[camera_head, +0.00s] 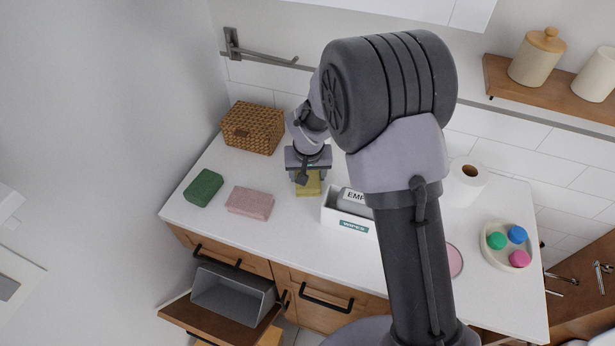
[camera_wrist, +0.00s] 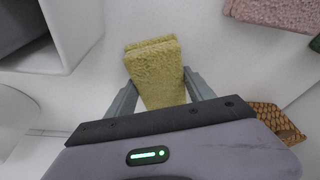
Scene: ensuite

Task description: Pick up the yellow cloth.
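The yellow cloth (camera_head: 308,184) lies folded on the white counter, between the pink cloth and the white wipes box. My gripper (camera_head: 308,172) is over it in the head view and hides its rear part. In the wrist view the yellow cloth (camera_wrist: 156,75) lies between the two fingers of my gripper (camera_wrist: 158,82). The fingers are spread, one on each side of the cloth. Small gaps seem to show at the fingertips; contact along the cloth's sides is hard to tell. The cloth appears to rest on the counter.
The pink cloth (camera_head: 250,201) and green cloth (camera_head: 203,188) lie to the left. A wicker basket (camera_head: 253,128) stands behind them. The wipes box (camera_head: 346,222) is close on the right. A tray (camera_head: 492,252) stands far right.

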